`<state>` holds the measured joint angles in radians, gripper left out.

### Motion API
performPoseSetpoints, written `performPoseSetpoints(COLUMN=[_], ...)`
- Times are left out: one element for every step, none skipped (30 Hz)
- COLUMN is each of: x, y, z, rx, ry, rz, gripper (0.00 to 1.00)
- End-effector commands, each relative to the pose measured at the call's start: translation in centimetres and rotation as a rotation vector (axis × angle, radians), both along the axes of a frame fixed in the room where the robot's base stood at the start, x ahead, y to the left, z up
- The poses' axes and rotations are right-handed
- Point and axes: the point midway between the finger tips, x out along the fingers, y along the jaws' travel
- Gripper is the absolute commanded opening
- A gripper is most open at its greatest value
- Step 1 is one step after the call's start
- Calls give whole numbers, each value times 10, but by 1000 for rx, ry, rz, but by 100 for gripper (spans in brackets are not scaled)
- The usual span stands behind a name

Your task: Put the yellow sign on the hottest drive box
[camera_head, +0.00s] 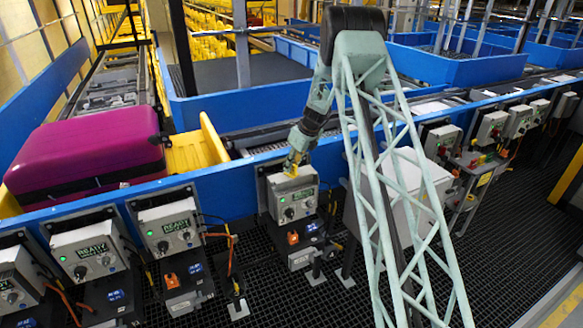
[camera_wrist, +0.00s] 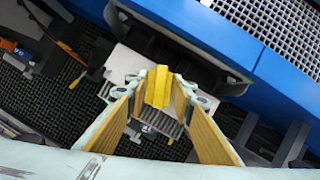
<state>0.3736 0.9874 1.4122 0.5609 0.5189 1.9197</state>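The yellow sign (camera_wrist: 158,88) is upright between the two fingers of my gripper (camera_wrist: 160,85) in the wrist view. Any gap between pads and sign is too small to judge. In the head view my gripper (camera_head: 297,158) is low over the top of a grey drive box (camera_head: 293,199), with a bit of yellow at its tip. The sign is at or just above the box top; contact is unclear. To the left are more drive boxes (camera_head: 170,228), (camera_head: 90,250), (camera_head: 12,282). Their small blue displays below are unreadable.
A blue conveyor rail (camera_head: 235,168) runs behind the boxes. A magenta suitcase (camera_head: 88,152) lies in a yellow tray (camera_head: 208,148) at the left. More control boxes (camera_head: 492,126) line the rail at the right. Orange cables hang beside the boxes. Black grating (camera_head: 255,290) covers the floor.

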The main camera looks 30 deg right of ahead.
Motion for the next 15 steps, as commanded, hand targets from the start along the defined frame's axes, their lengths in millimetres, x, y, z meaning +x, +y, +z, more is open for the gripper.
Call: performPoseSetpoints(x=[-1, -1, -2, -3, -4, -5, -6, -8, -9, -11, -12, -13, -14, -15, -17], y=[-1, -1, -2, -2, -2, -3, -3, -4, -4, -5, -5, -6, -6, -7, -7], z=[3, 4, 7, 9, 11, 14, 17, 20, 24, 26, 29, 33, 37, 40, 44], rx=[0, 0, 0, 0, 0, 0, 0, 0, 0, 0, 0, 0, 0, -1, -1], ry=[-1, -1, -1, -1, -1, -1, -1, -1, -1, 0, 0, 0, 0, -1, -1], rz=[0, 0, 0, -1, -1, -1, -1, -1, 0, 0, 0, 0, 1, 1, 1], gripper=[22, 22, 22, 22, 22, 22, 22, 22, 22, 22, 22, 22, 22, 22, 22])
